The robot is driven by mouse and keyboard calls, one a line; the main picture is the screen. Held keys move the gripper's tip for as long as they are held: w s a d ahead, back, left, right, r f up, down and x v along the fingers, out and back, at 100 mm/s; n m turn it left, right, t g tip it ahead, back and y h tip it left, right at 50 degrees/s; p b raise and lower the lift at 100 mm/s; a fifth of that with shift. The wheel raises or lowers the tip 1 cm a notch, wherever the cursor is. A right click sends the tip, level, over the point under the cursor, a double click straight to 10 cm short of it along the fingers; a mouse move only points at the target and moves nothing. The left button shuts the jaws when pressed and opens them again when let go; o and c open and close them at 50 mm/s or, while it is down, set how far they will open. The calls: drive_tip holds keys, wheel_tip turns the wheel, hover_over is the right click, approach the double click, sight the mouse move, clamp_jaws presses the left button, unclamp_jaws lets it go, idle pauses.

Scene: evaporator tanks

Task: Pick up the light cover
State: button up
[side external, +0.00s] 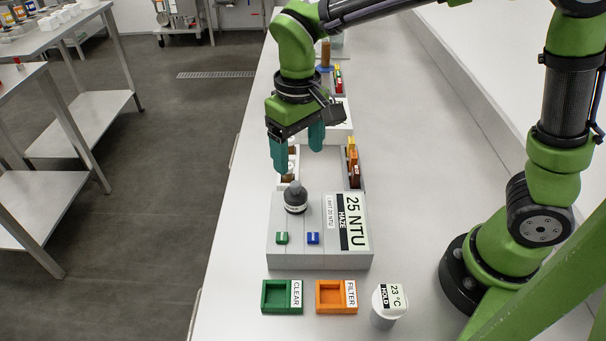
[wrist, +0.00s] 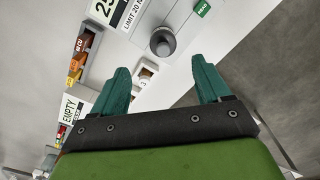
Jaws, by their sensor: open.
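The light cover looks to be the dark grey round cap with a small knob (side external: 295,198), upright on the left part of the grey meter box (side external: 290,259) labelled 25 NTU HAZE. The cap also shows in the wrist view (wrist: 162,42), just beyond and between my fingertips. My gripper (side external: 298,160) is open and empty, with teal fingers pointing down. It is above and slightly behind the cap and apart from it. In the wrist view my gripper (wrist: 160,66) has its two fingers spread wide. What lies under the cap is hidden.
A green button (side external: 282,238) and a blue button (side external: 313,238) sit on the meter's front. A green CLEAR tray (side external: 270,309), an orange FILTER tray (side external: 327,309) and a white-lidded cup (side external: 389,306) stand before it. Racks with coloured pieces (side external: 353,166) stand behind.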

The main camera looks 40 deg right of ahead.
sight(297, 185)
wheel_tip(297, 185, down, 12)
drive_tip(key=shift+a+r, duration=0.15)
drive_tip(key=shift+r, duration=0.05)
idle(0.4)
drive_tip(key=c, duration=1.1)
drive_tip(key=shift+c, duration=0.2)
drive_tip(key=shift+r, duration=0.1)
